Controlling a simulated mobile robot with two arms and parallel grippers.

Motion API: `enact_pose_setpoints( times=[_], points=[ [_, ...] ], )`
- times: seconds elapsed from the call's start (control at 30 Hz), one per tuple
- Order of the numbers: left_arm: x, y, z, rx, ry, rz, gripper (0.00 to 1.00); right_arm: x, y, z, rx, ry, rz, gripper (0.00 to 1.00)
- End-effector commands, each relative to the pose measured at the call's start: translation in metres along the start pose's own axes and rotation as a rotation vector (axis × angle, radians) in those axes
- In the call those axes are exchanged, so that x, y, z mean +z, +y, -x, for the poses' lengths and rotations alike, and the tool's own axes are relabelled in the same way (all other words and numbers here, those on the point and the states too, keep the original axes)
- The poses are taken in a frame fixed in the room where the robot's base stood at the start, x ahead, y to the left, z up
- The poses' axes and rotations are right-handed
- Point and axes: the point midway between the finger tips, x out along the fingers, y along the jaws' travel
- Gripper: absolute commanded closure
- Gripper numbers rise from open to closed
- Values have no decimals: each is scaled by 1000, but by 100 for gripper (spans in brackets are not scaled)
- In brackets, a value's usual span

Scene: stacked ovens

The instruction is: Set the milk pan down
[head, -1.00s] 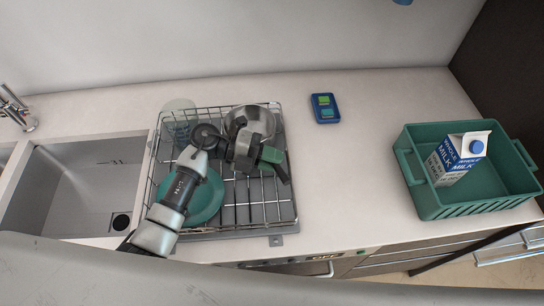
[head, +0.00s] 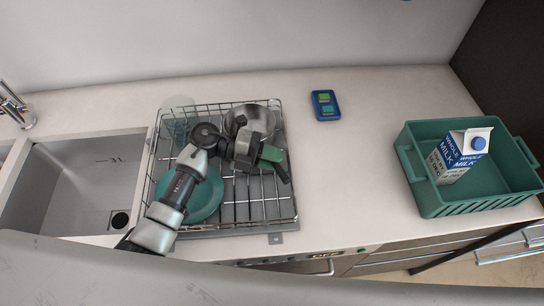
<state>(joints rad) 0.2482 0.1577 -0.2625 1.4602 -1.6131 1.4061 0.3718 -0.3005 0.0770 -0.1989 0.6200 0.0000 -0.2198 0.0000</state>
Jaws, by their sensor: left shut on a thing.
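The milk pan (head: 239,120) is a grey metal pan at the back right of the wire dish rack (head: 262,214). A green part beside the gripper looks like its handle. My left gripper (head: 264,153) reaches in from the lower left over the rack and is shut on the milk pan. The gripper and wrist hide part of the pan. I cannot tell whether the pan's base touches the rack wires. My right gripper is not in view.
A teal plate (head: 207,203) and a clear glass (head: 178,122) stand in the rack. A sink (head: 75,185) lies left. A blue sponge-like item (head: 325,105) and a green crate (head: 430,200) with a milk carton (head: 458,158) are right.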

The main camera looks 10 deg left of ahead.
Motion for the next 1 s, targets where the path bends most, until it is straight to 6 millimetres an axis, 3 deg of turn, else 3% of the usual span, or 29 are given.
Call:
enact_pose_setpoints(
  times=[0.7, 0.73, 0.8, 0.9, 1.0],
  points=[
    [1, 16, -7, -2, 6, 11, 100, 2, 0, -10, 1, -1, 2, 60],
    [1, 16, -7, -2, 7, 11, 79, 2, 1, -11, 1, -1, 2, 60],
    [1, 16, -7, -2, 7, 11, 68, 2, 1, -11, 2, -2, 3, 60],
    [0, 16, -8, -2, 8, 11, 53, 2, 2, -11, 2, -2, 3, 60],
    [0, 17, -8, -2, 8, 11, 52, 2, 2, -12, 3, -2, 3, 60]
  ],
)
